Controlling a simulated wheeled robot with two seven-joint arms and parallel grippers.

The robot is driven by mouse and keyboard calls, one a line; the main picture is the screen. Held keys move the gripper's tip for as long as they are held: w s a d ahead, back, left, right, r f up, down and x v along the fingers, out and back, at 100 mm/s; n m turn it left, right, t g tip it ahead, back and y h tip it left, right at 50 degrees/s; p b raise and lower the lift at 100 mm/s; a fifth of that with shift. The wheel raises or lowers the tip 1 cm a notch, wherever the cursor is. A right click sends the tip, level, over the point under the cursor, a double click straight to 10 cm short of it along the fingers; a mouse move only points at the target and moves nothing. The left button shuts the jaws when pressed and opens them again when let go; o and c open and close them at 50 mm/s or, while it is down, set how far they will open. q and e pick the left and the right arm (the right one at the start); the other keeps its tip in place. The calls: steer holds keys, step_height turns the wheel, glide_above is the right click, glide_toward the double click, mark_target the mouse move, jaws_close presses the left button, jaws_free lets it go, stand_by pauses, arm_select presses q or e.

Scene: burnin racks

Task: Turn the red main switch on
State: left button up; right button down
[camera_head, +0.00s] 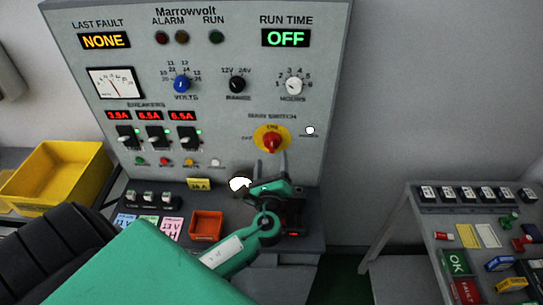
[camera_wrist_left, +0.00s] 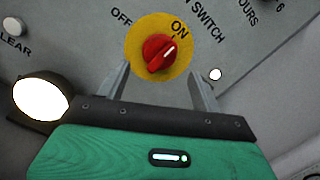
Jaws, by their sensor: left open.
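The red main switch (camera_head: 271,142) is a round knob on a yellow plate on the grey front panel, with OFF at the plate's left and ON at its top. In the left wrist view the red knob (camera_wrist_left: 158,52) has a white mark that points up and right, toward the ON label. My left gripper (camera_head: 271,161) is open just below the knob. In the left wrist view its two fingers (camera_wrist_left: 158,82) stand apart at the lower left and lower right of the yellow plate, with nothing between them. My right gripper is not in view.
The RUN TIME display (camera_head: 286,38) reads OFF. A blue volts knob (camera_head: 182,84), a black range knob (camera_head: 237,84) and a white hours knob (camera_head: 294,86) sit above. An orange tray (camera_head: 207,226) is on the ledge; a yellow bin (camera_head: 60,172) stands left. A side table (camera_head: 425,235) stands right.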

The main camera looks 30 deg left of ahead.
arm_select(q)
steer(key=b+v, duration=0.2)
steer(key=v, duration=0.6)
steer(key=shift+b, duration=0.3)
steer(key=shift+s, duration=0.1)
